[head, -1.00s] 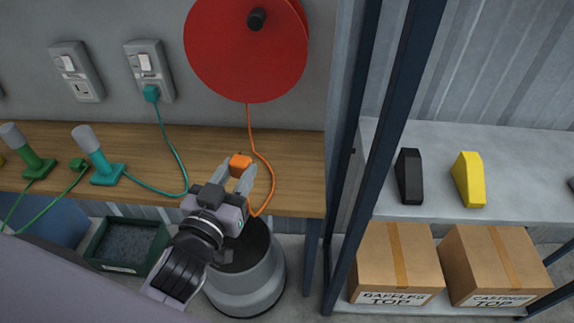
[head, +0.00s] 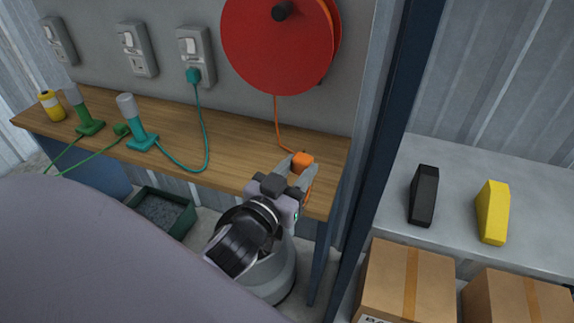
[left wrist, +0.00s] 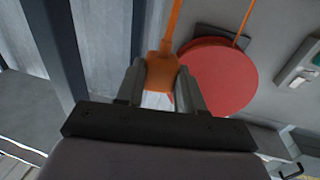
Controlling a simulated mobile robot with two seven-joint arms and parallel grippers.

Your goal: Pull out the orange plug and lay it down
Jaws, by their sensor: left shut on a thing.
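The orange plug (head: 302,161) is between the fingertips of my left gripper (head: 300,168), which is shut on it. In the head view it is held over the right end of the wooden bench, apart from any socket. Its orange cord (head: 277,122) runs up to the red reel (head: 278,42) on the wall. In the left wrist view the plug (left wrist: 161,72) sits between both fingers, with the cord leading upward and the reel behind. Whether the plug touches the bench is hard to tell. My right gripper is not in view.
The wooden bench (head: 235,150) has clear wood left of the plug. A teal plug (head: 194,76) is in a wall socket. Teal (head: 143,139) and green (head: 90,126) tools stand further left. A dark post (head: 393,130) and grey shelf (head: 455,195) are at right.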

